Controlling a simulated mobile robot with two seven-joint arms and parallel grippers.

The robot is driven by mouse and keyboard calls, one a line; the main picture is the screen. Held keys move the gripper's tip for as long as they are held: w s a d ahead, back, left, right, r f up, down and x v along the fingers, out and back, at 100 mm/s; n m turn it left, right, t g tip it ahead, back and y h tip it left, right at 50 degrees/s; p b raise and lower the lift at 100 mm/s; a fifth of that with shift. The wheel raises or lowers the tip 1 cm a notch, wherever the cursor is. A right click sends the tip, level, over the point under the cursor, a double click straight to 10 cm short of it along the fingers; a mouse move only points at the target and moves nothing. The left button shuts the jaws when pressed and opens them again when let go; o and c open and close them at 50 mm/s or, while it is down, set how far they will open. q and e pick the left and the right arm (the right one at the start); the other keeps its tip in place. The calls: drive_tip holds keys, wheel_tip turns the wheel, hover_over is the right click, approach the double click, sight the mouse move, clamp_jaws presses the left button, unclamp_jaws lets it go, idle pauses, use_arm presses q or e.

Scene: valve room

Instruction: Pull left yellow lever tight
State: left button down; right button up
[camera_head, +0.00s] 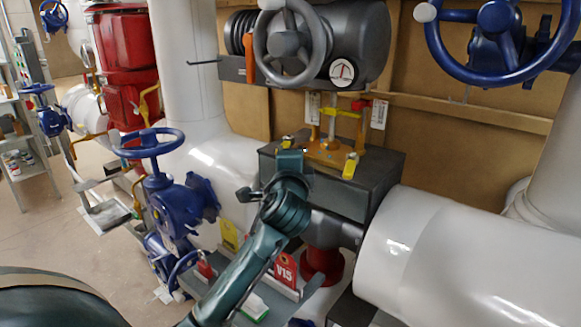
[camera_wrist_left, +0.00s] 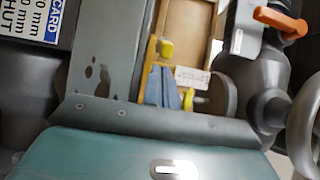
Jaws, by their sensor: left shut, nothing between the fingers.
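The left yellow lever (camera_head: 288,142) is a small yellow handle on the left of the brass valve block (camera_head: 325,152), under the grey valve body. A second yellow lever (camera_head: 350,166) stands on the right of that block. My left arm reaches up from below. My left gripper is largely hidden behind its own wrist in the head view, close to the left lever. In the left wrist view its blue-grey fingers (camera_wrist_left: 165,90) are together and empty. Yellow parts show beside them, the upper one (camera_wrist_left: 166,49) apparently the left lever. Contact cannot be told. My right gripper is not in view.
A grey handwheel (camera_head: 288,42) and an orange handle (camera_head: 249,62) sit above the block. A dark box (camera_head: 372,180) lies beneath it. A blue valve wheel (camera_head: 150,142) stands to the left and a thick white pipe (camera_head: 460,260) runs at the right.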

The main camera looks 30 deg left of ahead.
use_arm(q)
drive_tip(key=shift+w+a, duration=0.35)
drive_tip(key=shift+w, duration=0.2)
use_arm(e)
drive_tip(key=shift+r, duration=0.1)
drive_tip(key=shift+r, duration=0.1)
use_arm(q)
drive_tip(key=shift+s+a+m+t+h+p, duration=0.25)
drive_tip(key=shift+m+t+h+p, duration=0.2)
drive_tip(key=shift+h+p, duration=0.25)
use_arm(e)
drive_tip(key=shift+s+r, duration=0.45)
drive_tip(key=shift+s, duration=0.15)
